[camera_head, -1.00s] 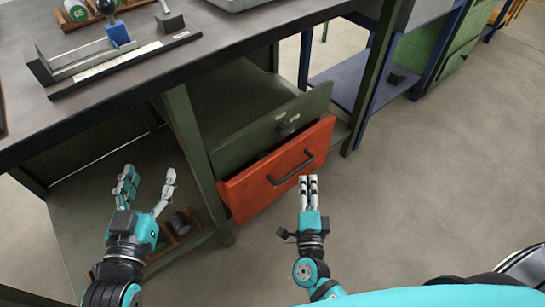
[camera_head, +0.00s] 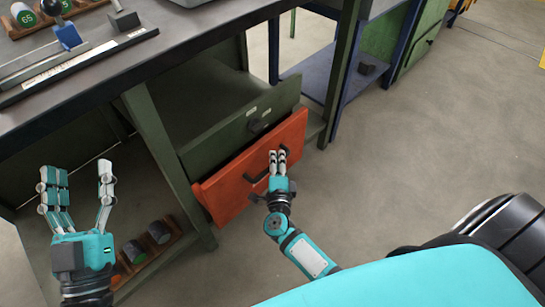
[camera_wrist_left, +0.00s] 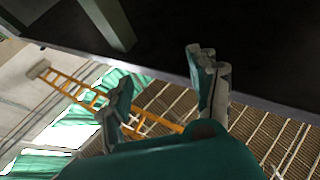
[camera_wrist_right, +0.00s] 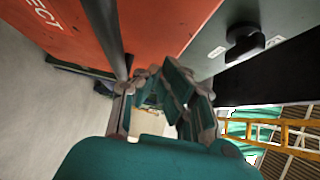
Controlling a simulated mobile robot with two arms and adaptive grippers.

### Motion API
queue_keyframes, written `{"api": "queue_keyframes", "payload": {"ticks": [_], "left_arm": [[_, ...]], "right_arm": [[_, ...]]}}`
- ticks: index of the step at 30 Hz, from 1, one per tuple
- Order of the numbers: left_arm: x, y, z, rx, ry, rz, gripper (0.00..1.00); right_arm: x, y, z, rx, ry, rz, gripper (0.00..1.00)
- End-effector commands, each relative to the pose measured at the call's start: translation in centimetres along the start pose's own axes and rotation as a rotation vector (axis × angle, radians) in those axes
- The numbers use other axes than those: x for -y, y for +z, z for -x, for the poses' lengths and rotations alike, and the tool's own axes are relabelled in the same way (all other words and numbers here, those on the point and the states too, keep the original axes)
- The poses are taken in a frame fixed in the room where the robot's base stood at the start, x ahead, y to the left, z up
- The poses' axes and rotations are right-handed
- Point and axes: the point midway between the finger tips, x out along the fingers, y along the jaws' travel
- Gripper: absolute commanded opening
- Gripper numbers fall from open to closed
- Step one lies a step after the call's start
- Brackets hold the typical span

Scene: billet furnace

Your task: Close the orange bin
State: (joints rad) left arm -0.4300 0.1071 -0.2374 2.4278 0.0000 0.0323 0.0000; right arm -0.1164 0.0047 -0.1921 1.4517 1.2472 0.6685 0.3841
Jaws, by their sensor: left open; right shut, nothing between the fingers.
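The orange bin (camera_head: 222,194) is a drawer-like box under the workbench, its front standing out past the green drawer (camera_head: 215,150) above it. A dark gap shows along its top edge. Its dark bar handle (camera_head: 253,178) is partly hidden by my right gripper (camera_head: 278,157), which is shut and empty, fingertips at the right part of the front. In the right wrist view the orange front (camera_wrist_right: 165,28) and the dark handle bar (camera_wrist_right: 103,30) are close to the fingers; contact cannot be told. My left gripper (camera_head: 78,178) is open and empty, left of the bench leg.
The workbench top (camera_head: 100,75) overhangs at the left. A green bench leg (camera_head: 160,150) stands between my grippers. A wooden rack (camera_head: 150,253) with dark cylinders lies on the lower shelf. A blue-framed table (camera_head: 335,80) stands beyond.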

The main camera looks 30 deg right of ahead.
Motion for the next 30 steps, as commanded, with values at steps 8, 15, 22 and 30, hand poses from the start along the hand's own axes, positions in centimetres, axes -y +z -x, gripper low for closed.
{"api": "queue_keyframes", "payload": {"ticks": [8,15,22,30], "left_arm": [[-0.3,-2.2,0.2,-0.129,0.006,0.005,0.61],[-0.3,-2.4,0.2,-0.137,0.006,0.005,0.61],[-0.4,-3.4,0.5,-0.208,0.009,0.009,0.61],[-0.7,-6.0,1.2,-0.358,0.015,0.016,0.61]], "right_arm": [[0.0,1.2,-1.2,-0.001,0.0,0.001,0.0],[0.0,1.3,-1.3,0.0,0.0,0.001,0.0],[-0.1,2.4,-2.5,-0.001,-0.003,-0.001,0.0],[0.0,4.7,-4.5,0.002,0.0,0.001,0.0]]}}
